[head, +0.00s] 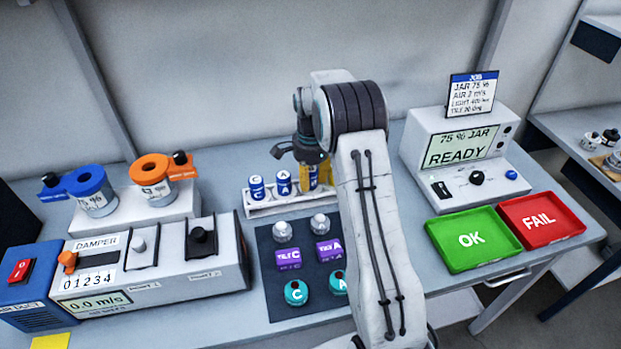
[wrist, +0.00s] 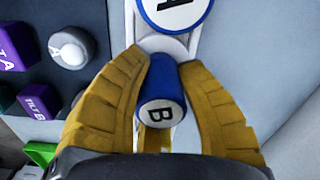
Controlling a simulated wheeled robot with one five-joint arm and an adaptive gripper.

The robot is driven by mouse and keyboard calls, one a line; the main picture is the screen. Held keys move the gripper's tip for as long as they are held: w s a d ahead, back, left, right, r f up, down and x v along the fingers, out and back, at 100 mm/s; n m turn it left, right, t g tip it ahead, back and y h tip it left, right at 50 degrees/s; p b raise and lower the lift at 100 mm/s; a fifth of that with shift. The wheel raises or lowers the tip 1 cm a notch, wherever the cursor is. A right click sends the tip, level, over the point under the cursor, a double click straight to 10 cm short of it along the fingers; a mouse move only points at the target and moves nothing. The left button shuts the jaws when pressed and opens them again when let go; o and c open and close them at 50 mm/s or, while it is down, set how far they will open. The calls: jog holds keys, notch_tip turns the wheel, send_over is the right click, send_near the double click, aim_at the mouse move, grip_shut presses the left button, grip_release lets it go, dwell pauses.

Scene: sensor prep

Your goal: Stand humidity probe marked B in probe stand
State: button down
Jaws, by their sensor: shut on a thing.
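The humidity probe marked B (wrist: 161,100) has a blue body and a white lettered end. In the wrist view it sits between the yellow fingers of my gripper (wrist: 160,125), which is shut on it. In the head view my gripper (head: 318,172) is at the right end of the white probe stand (head: 268,209), mostly behind my arm. Probes marked C (head: 257,188) and A (head: 284,183) stand upright in the stand. Probe A (wrist: 172,12) is just beyond B in the wrist view. I cannot tell whether B's lower end is in the stand.
A dark mat (head: 272,262) in front of the stand holds purple tilt blocks, teal pieces and grey-capped pieces. The damper box (head: 215,268) is left. The READY console (head: 425,125), green OK tray (head: 440,254) and red FAIL tray (head: 575,228) are right.

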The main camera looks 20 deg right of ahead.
jog(key=shift+f, duration=0.15)
jog(key=c, duration=0.5)
grip_release()
jog(key=shift+c, duration=0.2)
dwell(0.4)
jog(key=shift+r+p, duration=2.95)
jog(key=shift+r, duration=1.05)
